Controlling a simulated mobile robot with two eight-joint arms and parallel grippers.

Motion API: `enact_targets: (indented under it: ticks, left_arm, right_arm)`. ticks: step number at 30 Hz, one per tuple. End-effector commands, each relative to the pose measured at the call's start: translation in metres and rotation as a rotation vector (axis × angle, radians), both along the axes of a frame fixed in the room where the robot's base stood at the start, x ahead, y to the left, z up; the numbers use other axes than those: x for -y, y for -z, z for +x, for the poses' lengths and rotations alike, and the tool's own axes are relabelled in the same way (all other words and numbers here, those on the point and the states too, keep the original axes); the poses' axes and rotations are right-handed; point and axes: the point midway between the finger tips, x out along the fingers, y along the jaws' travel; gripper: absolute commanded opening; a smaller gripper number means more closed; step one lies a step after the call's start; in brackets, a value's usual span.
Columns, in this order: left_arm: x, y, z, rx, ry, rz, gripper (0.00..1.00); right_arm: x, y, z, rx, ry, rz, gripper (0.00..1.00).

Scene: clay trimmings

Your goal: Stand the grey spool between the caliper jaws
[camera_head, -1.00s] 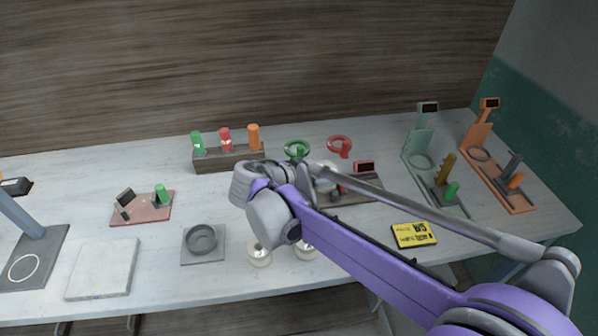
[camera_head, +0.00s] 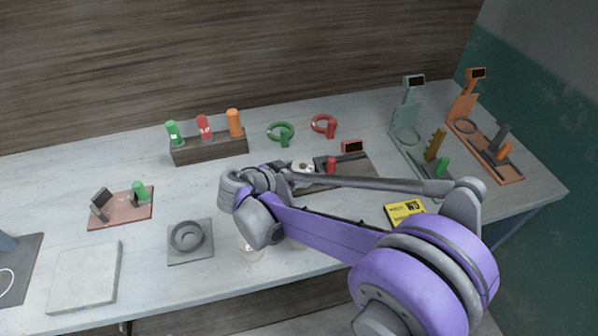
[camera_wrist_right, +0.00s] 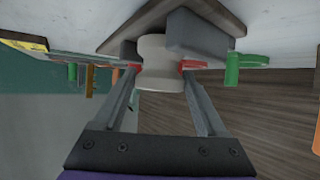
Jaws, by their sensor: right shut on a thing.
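The pale grey spool (camera_wrist_right: 158,75) is between the red-tipped fingers of my right gripper (camera_wrist_right: 162,67), which is shut on it. In the head view the spool (camera_head: 303,166) shows as a pale round shape over the dark caliper board (camera_head: 352,178). In the right wrist view the caliper board (camera_wrist_right: 150,22) lies beyond the spool, with a grey jaw block (camera_wrist_right: 205,36) on one side and a smaller block (camera_wrist_right: 128,50) on the other. The spool appears between these blocks. I cannot tell whether it touches the board. My left gripper is out of view.
A wooden rack (camera_head: 208,150) holds green, red and orange cylinders. Green (camera_head: 281,135) and red (camera_head: 323,125) rings stand behind the caliper. Green and orange gauge stands are at right, a yellow box (camera_head: 404,213) in front of them. A grey dish (camera_head: 188,237) sits left of my arm.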

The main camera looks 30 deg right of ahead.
Motion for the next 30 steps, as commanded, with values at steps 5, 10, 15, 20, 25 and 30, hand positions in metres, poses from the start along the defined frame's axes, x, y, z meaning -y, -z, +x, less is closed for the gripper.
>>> enact_targets:
  ticks: [5,10,15,20,25,30]
  left_arm:
    - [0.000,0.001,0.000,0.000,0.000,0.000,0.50]
    - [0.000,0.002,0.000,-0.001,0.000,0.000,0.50]
    - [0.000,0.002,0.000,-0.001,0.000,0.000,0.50]
    - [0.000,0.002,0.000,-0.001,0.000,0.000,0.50]
    - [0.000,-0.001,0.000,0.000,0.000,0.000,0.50]
    - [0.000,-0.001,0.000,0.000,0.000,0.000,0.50]
  right_arm:
    - [0.000,0.004,0.000,0.000,0.000,-0.001,0.01]
    - [0.000,0.006,0.000,0.000,0.000,-0.001,0.01]
    - [0.000,0.007,0.000,0.000,0.000,0.000,0.95]
    - [0.000,0.007,0.000,0.000,0.000,0.000,1.00]
    - [0.000,0.002,0.000,0.000,0.000,0.000,1.00]
    - [-0.021,-0.008,-0.007,0.000,-0.004,0.001,1.00]
